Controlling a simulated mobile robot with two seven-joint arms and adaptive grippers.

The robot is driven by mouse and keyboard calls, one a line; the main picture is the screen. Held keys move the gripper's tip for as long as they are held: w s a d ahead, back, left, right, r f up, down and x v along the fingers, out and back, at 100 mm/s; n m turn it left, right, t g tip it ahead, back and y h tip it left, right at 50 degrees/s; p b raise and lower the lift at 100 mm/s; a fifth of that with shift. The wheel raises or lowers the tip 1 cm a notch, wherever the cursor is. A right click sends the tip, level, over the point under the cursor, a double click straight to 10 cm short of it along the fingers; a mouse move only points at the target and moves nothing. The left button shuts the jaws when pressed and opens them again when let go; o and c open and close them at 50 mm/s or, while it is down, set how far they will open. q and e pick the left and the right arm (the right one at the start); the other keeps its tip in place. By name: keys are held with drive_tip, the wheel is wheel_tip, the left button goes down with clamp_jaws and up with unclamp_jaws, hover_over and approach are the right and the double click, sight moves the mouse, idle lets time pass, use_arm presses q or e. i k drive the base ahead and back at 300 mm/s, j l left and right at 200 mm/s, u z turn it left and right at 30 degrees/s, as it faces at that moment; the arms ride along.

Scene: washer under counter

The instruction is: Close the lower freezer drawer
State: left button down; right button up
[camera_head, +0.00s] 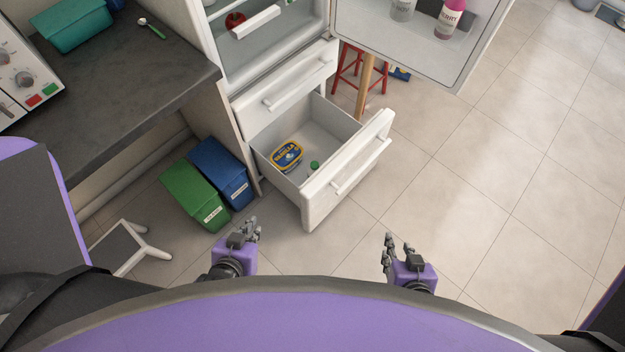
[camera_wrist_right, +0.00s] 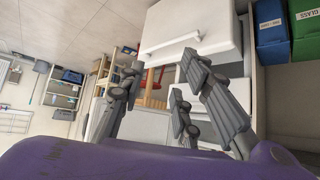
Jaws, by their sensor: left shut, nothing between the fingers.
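The lower freezer drawer (camera_head: 345,180) is pulled well out, its white front and bar handle facing the lower right in the head view. It holds a blue and yellow vanilla tub (camera_head: 287,156) and a small green-topped item (camera_head: 314,167). The drawer front also shows at the top of the right wrist view (camera_wrist_right: 207,17). My left gripper (camera_head: 254,229) is shut and empty, to the lower left of the drawer front. My right gripper (camera_head: 387,244) is open and empty, below and right of the drawer front, apart from it. In the right wrist view its fingers (camera_wrist_right: 150,95) are spread.
The fridge door (camera_head: 425,42) above stands wide open. Green (camera_head: 194,194) and blue (camera_head: 219,171) bins stand left of the drawer, beside a white-legged stool (camera_head: 127,246). A red stool (camera_head: 348,68) is behind.

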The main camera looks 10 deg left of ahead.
sight(345, 150)
drive_tip(key=l+u, duration=0.15)
drive_tip(key=u, duration=0.25)
drive_tip(key=l+u, duration=0.1)
drive_tip(key=u, duration=0.3)
drive_tip(key=k+l+u, duration=0.1)
drive_tip(key=u, duration=0.3)
drive_tip(key=k+l, duration=0.55)
drive_tip(key=l, duration=0.25)
drive_tip(key=k+l, duration=0.3)
drive_tip(key=l, duration=0.15)
